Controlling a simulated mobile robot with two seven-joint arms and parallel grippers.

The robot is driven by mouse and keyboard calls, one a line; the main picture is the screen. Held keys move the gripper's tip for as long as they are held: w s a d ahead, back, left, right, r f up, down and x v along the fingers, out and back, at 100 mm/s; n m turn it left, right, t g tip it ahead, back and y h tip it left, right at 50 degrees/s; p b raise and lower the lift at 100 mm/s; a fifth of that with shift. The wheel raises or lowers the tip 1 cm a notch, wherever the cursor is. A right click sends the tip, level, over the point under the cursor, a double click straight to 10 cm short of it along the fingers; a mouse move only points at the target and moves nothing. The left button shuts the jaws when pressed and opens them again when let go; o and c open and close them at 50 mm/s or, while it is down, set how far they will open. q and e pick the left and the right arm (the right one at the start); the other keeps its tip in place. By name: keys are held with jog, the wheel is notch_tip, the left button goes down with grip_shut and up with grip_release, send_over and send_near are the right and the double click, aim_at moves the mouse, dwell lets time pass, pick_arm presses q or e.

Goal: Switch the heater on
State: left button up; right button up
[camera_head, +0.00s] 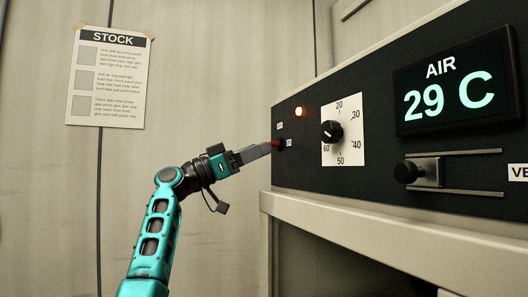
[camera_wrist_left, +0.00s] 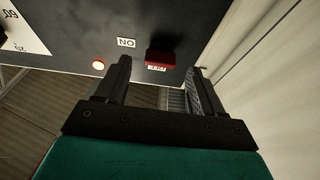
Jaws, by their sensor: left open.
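The heater's control panel (camera_head: 385,150) is a black front on a pale cabinet. A small red switch (camera_wrist_left: 160,57) sits on it, with an "ON" label (camera_wrist_left: 126,43) beside it and a second small label at its edge in the left wrist view. An orange lamp (camera_head: 301,112) near the switch glows. My left gripper (camera_head: 266,147) reaches the panel's left end, right at the switch and partly hiding it. In the left wrist view its two fingers are apart, with the red switch showing between their tips. I cannot tell whether they touch it. My right gripper is out of view.
A temperature dial (camera_head: 331,131) is right of the switch. A display (camera_head: 455,84) reads "AIR 29 C", with a slider knob (camera_head: 406,172) below it. A pale ledge (camera_head: 350,232) juts out under the panel. A "STOCK" sheet (camera_head: 108,78) hangs on the wall.

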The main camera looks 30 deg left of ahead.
pick_arm(q)
jog(key=b+v, duration=0.2)
jog(key=v, duration=0.7)
jog(key=shift+s+a+f, duration=0.15)
jog(key=shift+s, duration=0.05)
